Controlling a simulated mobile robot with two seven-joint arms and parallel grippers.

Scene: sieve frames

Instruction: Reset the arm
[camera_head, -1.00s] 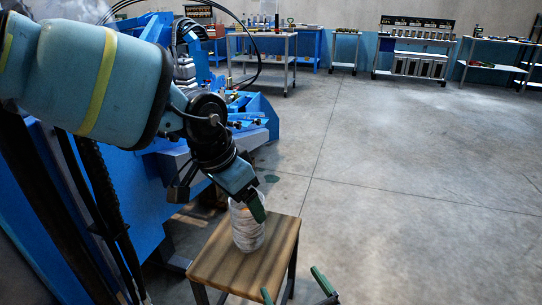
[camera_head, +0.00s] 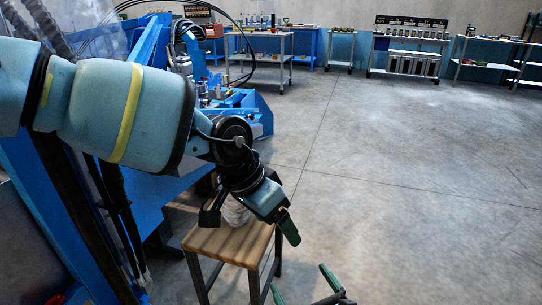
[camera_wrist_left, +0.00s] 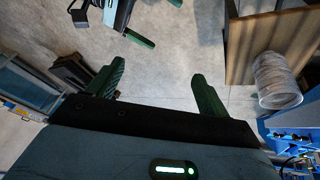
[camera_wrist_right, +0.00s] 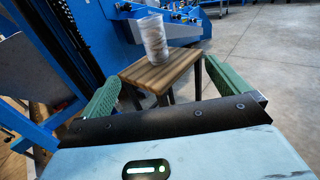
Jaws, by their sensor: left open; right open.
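My left gripper (camera_head: 285,222) reaches in from the left above the right side of a small wooden stool. Its green fingers stand wide apart and empty in the left wrist view (camera_wrist_left: 155,88). My right gripper (camera_head: 300,284) shows only its green fingertips at the bottom edge of the head view. In the right wrist view (camera_wrist_right: 168,88) its fingers are apart with nothing between them. A whitish stack of sieve frames (camera_wrist_right: 153,40) stands upright on the stool. In the head view the stack (camera_head: 236,212) is mostly hidden behind my left gripper. The left wrist view shows the stack (camera_wrist_left: 275,80) apart from the fingers.
The wooden stool (camera_head: 222,246) stands beside a large blue machine (camera_head: 150,202). Tables and shelves (camera_head: 408,60) with small items line the far wall. The concrete floor to the right is open and clear.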

